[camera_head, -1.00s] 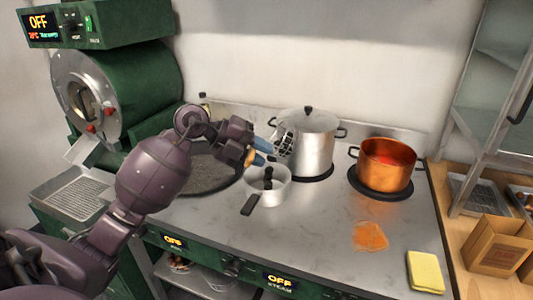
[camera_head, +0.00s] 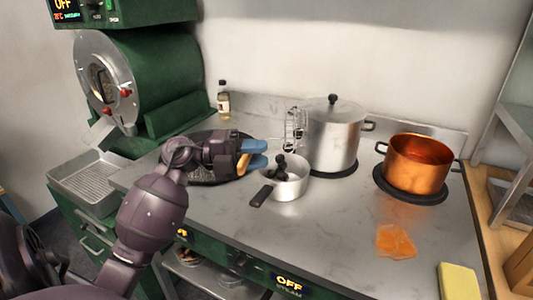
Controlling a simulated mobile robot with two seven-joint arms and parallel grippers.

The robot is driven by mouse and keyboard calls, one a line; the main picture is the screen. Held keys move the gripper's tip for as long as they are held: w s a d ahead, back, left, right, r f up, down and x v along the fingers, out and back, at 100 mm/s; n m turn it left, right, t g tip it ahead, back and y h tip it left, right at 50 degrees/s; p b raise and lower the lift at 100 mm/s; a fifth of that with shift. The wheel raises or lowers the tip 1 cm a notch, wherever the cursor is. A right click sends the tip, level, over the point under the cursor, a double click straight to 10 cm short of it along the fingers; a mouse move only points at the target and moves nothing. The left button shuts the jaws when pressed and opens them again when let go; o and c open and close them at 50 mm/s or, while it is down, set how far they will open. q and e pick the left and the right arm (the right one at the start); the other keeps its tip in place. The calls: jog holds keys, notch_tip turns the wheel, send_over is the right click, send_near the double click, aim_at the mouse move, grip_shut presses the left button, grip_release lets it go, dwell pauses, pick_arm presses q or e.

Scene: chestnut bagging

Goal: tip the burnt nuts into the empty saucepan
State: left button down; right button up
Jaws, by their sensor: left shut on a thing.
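My left gripper (camera_head: 257,154), with blue fingertips, is above the dark round pan (camera_head: 205,178) and just left of and above the small saucepan. It is shut on a wire skimmer (camera_head: 294,130), whose head stands on edge in front of the tall pot. The handle between head and fingers is hard to make out. The small saucepan (camera_head: 293,187) is light metal with a black handle pointing to the front left. Several dark, round lumps, which look like the burnt nuts (camera_head: 280,166), show at its opening. I cannot tell whether all rest inside. My right gripper is out of view.
A tall lidded pot (camera_head: 333,140) stands close behind the saucepan. A copper pot (camera_head: 415,163) stands to the right. An orange patch (camera_head: 395,242) and a yellow sponge (camera_head: 458,281) lie at front right. A bottle (camera_head: 223,100) stands at the back. The steel top between is clear.

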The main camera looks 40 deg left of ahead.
pick_arm(q)
jog(key=f+t+h+b, duration=0.2)
jog(key=s+a+f+t+h+b, duration=0.1)
jog(key=h, duration=0.1)
jog(key=shift+a+f+t, duration=0.1)
jog(key=shift+f+t, duration=0.1)
jog(key=shift+t, duration=0.2)
jog(key=shift+h, duration=0.3)
dwell(0.6)
jog(key=shift+r, duration=0.1)
